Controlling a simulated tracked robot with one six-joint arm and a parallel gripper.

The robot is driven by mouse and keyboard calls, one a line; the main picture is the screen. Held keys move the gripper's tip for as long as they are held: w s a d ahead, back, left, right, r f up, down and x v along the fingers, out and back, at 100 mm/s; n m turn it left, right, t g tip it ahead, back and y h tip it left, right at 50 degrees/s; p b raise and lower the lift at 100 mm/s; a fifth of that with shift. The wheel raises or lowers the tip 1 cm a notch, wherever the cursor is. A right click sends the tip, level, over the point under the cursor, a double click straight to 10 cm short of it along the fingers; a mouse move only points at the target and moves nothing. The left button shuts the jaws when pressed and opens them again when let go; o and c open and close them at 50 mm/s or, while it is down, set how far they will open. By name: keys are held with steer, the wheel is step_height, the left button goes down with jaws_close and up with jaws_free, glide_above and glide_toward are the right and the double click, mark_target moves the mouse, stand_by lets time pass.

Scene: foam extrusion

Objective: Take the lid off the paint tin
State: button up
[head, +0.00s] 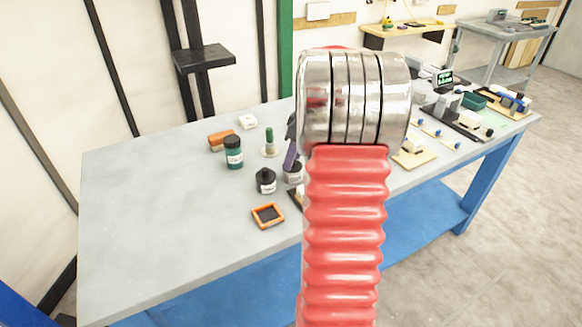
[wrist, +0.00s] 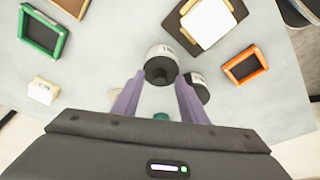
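A small labelled container with a dark round top (wrist: 161,70) lies between and just beyond the purple fingertips of my gripper (wrist: 159,80) in the wrist view. The fingers are apart, with a gap visible beside it. In the head view its labelled body (head: 293,178) shows under a purple finger, partly behind my arm. A similar dark labelled container (head: 265,181) stands to its left, and in the wrist view (wrist: 198,87) it is close beside the right finger. I cannot tell from labels which is the paint tin.
An orange tray (head: 268,215) lies in front on the grey table (head: 150,215). A green-topped post (head: 269,142), an orange block (head: 221,140) and a white block (head: 248,121) stand behind. A green tray (wrist: 42,33) shows in the wrist view. The table's left side is clear.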

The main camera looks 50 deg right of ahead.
jaws_close()
steer(key=shift+r, duration=0.1)
stand_by(0.4)
step_height(320, 180, up, 10)
stand_by(0.5)
stand_by(0.4)
